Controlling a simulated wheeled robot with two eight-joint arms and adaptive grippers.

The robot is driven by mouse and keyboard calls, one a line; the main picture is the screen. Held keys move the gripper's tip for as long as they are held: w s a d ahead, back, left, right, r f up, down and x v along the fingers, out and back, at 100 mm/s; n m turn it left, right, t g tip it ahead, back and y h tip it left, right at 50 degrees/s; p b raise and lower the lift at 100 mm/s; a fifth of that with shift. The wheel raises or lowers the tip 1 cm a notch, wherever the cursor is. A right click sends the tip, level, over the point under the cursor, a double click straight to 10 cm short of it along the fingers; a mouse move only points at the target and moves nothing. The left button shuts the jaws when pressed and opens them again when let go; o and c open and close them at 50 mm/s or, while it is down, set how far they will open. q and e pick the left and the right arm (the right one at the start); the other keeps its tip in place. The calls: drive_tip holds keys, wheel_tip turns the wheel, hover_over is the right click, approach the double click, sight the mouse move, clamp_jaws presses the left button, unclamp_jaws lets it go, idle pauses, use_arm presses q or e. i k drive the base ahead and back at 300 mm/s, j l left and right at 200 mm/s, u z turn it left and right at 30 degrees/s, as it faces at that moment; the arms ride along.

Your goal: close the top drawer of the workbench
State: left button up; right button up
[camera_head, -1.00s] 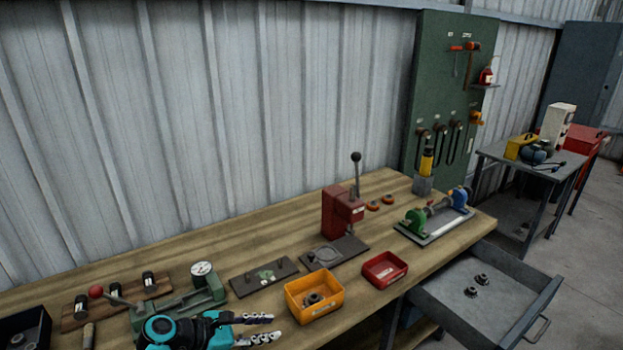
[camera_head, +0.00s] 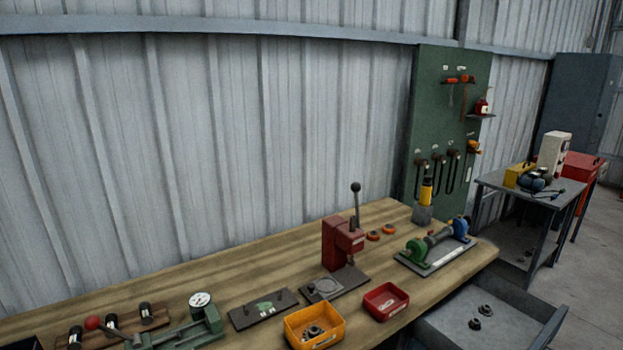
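The workbench (camera_head: 255,258) has a wooden top that runs along the corrugated wall. Its grey top drawer (camera_head: 548,325) is pulled out at the bench's right end, at the lower right of the head view. Two small dark metal parts (camera_head: 480,316) lie on the drawer's floor. Neither of my grippers shows now.
On the bench stand a red lever press (camera_head: 340,245), an orange bin (camera_head: 314,328), a red bin (camera_head: 386,301) and a green and blue fixture (camera_head: 437,246). A side table (camera_head: 530,187) stands beyond the drawer, with concrete floor (camera_head: 590,250) clear beside it.

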sight(520, 321)
drive_tip(key=k+l+z, duration=0.1)
drive_tip(key=z, duration=0.35)
drive_tip(key=l+z, duration=0.2)
drive_tip(key=z, duration=0.25)
drive_tip(key=k+l+z, duration=0.1)
drive_tip(key=l+z, duration=0.15)
drive_tip(key=z, duration=0.25)
drive_tip(key=i+l, duration=0.1)
drive_tip(key=i, duration=0.4)
drive_tip(key=i+u, duration=0.15)
drive_tip(key=i, duration=0.35)
drive_tip(key=l, duration=0.05)
